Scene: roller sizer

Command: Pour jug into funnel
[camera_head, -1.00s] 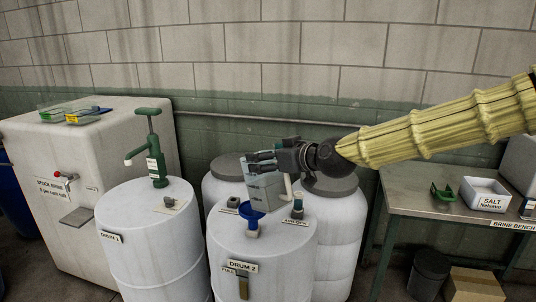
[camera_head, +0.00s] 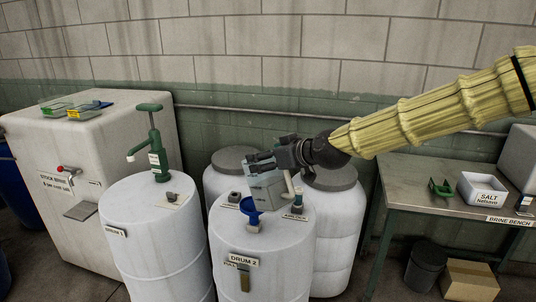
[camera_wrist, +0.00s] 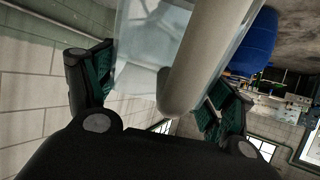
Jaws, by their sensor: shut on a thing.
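The jug (camera_head: 266,191) is a pale, see-through vessel held above the top of Drum 2 (camera_head: 262,262), tilted in the head view. My gripper (camera_head: 262,163) is shut on the jug. In the wrist view the jug's pale handle (camera_wrist: 196,60) lies between the two fingers of my gripper (camera_wrist: 155,88). The blue funnel (camera_head: 250,208) stands on Drum 2, just below and left of the jug. It also seems to show as a blue shape (camera_wrist: 252,42) in the wrist view. Whether liquid is flowing cannot be told.
Drum 1 (camera_head: 150,235) with a green hand pump (camera_head: 155,145) stands at left. A small fitting (camera_head: 298,198) sits right of the funnel. White drums (camera_head: 340,220) stand behind. The brine bench (camera_head: 420,188) at right holds a salt tray (camera_head: 484,190).

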